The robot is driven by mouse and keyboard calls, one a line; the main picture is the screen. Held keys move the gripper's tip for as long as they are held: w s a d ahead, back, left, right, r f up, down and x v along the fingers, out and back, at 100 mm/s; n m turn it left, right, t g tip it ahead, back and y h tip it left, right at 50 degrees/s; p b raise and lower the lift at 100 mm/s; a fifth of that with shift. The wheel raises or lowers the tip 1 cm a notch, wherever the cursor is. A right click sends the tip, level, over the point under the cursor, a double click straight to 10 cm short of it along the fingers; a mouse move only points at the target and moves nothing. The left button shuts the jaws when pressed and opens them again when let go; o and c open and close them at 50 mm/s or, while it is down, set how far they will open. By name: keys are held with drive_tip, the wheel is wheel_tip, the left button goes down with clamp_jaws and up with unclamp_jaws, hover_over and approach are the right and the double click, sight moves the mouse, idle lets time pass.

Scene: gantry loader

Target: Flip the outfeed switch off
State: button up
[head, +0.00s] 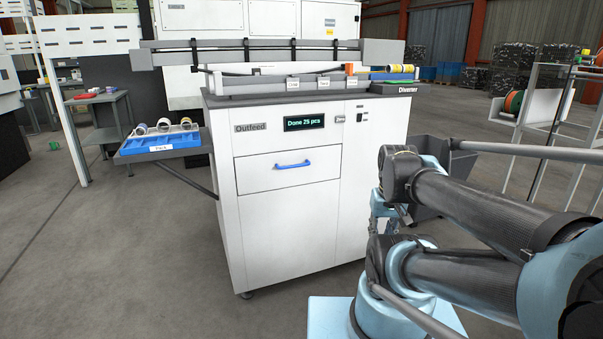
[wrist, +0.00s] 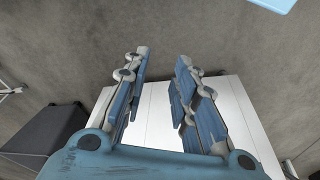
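The white outfeed cabinet (head: 283,215) stands in the middle of the head view, with an "Outfeed" label, a display reading "Done 25 pcs" (head: 306,122) and a blue-handled drawer. A small dark switch (head: 360,117) is at the upper right of its front; its position is too small to tell. My gripper (wrist: 160,65) is open and empty in the wrist view, its two blue fingers apart, with a white surface behind them. In the head view my gripper is mostly hidden behind my arm, low at the cabinet's right side. The switch does not show in the wrist view.
A blue tray (head: 150,147) with rolls sits on a side shelf at the left. A dark grey bin (head: 432,205) is at the cabinet's right, partly behind my arm. Floor is clear in front and left.

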drive_tip(key=shift+w+d+r, duration=0.1)
drive_tip(key=shift+d+r, duration=0.05)
drive_tip(key=shift+d, duration=0.05)
clamp_jaws()
drive_tip(key=w+d+r+n+t+h, duration=0.2)
drive_tip(key=w+d+r+t, duration=0.4)
drive_tip(key=w, duration=0.6)
drive_tip(key=w+d+r+n+t+h, duration=0.1)
drive_tip(key=w+d+r+n+t, duration=0.15)
drive_tip(key=w+r, duration=0.7)
drive_tip(key=w+d+r+n+t+h, duration=0.2)
drive_tip(key=w+d+r+t, duration=0.35)
drive_tip(key=w, duration=0.75)
drive_tip(key=w+a+r+n+t+y, duration=0.3)
drive_tip(key=w+n+t+y, duration=0.15)
drive_tip(key=w+n, duration=0.3)
drive_tip(key=w+a+f+n+g+y, duration=0.3)
drive_tip(key=f+n+y, duration=0.3)
drive_tip(key=n+y, duration=0.2)
drive_tip(key=shift+a+f+n, duration=0.3)
drive_tip(key=shift+a, duration=0.35)
